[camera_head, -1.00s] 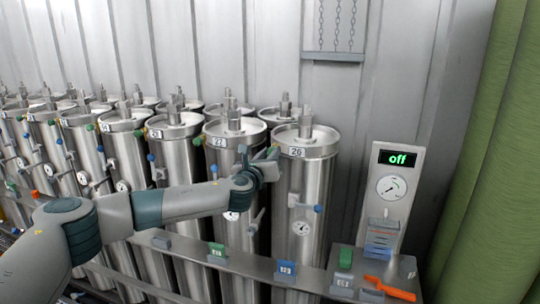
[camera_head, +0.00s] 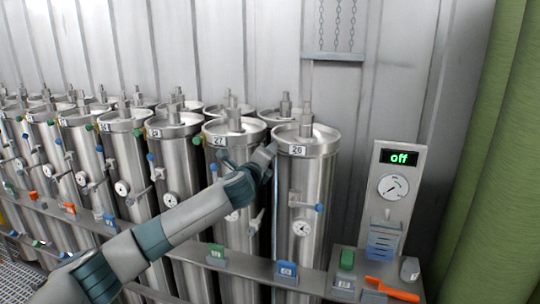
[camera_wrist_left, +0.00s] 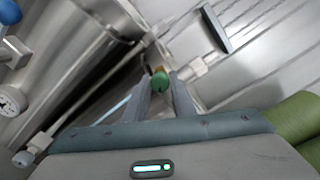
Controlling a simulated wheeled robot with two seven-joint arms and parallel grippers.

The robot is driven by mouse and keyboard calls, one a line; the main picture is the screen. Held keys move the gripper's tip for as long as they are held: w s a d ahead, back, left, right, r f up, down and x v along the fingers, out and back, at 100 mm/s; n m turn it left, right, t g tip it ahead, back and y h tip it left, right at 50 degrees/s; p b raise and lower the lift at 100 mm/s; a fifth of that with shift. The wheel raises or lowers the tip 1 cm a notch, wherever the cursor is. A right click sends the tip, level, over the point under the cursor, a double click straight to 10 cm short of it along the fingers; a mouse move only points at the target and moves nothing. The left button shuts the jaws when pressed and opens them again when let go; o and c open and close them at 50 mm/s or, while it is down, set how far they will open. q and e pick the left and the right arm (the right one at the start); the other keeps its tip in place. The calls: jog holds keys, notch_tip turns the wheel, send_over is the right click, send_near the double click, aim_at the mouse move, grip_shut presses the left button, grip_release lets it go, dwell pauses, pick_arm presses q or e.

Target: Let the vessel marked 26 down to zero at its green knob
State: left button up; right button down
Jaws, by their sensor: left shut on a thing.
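The vessel marked 26 (camera_head: 315,180) is a tall steel cylinder at the right end of the front row. Its dial (camera_head: 302,228) is too small to read, and a blue knob (camera_head: 319,208) sits above the dial. My left gripper (camera_head: 268,153) reaches the vessel's upper left side. In the left wrist view, the green knob (camera_wrist_left: 160,82) sits between the fingertips, which are shut on it. The fingers hide this knob in the head view. My right gripper is not in view.
Vessel 27 (camera_head: 222,150) stands close on the left, with more vessels beyond. A panel at right has a display (camera_head: 402,158) reading "off" and a gauge (camera_head: 393,187). Below run a ledge with coloured tags and an orange tool (camera_head: 391,289). Green cylinders (camera_head: 490,170) bound the right.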

pick_arm(q)
jog(key=n, duration=0.5)
jog(key=n+b, duration=0.1)
jog(key=n, duration=0.5)
jog(key=shift+f+n, duration=0.2)
jog(key=shift+n, duration=0.1)
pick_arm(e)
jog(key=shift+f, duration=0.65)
pick_arm(q)
jog(key=o, duration=1.1)
jog(key=shift+c, duration=0.2)
jog(key=b+v, duration=0.5)
jog(key=v, duration=1.2)
jog(key=shift+s, duration=0.15)
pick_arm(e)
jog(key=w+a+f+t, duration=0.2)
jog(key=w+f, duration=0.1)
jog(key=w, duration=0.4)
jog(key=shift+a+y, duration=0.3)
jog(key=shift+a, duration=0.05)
